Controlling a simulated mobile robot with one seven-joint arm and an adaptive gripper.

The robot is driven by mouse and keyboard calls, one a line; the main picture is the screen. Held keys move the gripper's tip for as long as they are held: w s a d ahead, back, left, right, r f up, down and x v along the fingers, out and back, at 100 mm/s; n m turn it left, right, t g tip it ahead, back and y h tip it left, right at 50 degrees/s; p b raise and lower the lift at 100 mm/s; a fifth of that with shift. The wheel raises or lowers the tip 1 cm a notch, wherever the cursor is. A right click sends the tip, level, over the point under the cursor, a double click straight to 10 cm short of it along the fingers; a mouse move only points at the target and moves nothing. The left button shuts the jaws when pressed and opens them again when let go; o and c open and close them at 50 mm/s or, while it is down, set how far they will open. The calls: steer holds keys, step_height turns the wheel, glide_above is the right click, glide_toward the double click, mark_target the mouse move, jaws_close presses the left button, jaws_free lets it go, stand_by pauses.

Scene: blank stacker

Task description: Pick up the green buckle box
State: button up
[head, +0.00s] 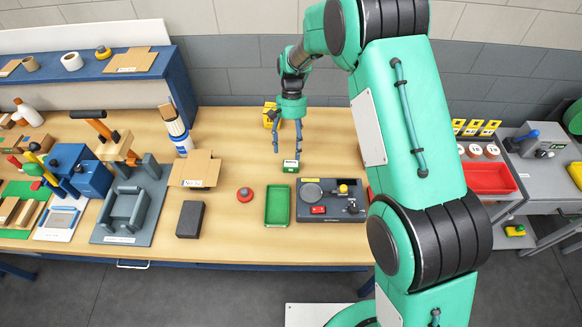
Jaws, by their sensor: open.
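A small green box (290,168) with a pale top label stands on the wooden workbench, just behind a green tray; it looks like the green buckle box, though its label is too small to read. My gripper (287,151) points down with its two fingers spread apart. In this view the fingertips are just above and behind the green box. The box shows clear of the fingers, and nothing is between them. I cannot tell the exact height gap from this single view.
The empty green tray (268,207) is in front of the box. A grey device (331,212) with a red button stands to the right, a red round knob (244,194) to the left. A yellow item (268,115) stands behind my gripper. Cardboard (196,180) lies further left.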

mark_target(291, 163)
steer(key=shift+s+f, duration=0.1)
steer(key=shift+f, duration=0.2)
steer(key=shift+f, duration=0.1)
steer(key=shift+b+x, duration=0.45)
steer(key=shift+x, duration=2.05)
steer(key=shift+d, duration=0.15)
steer(key=c, duration=1.4)
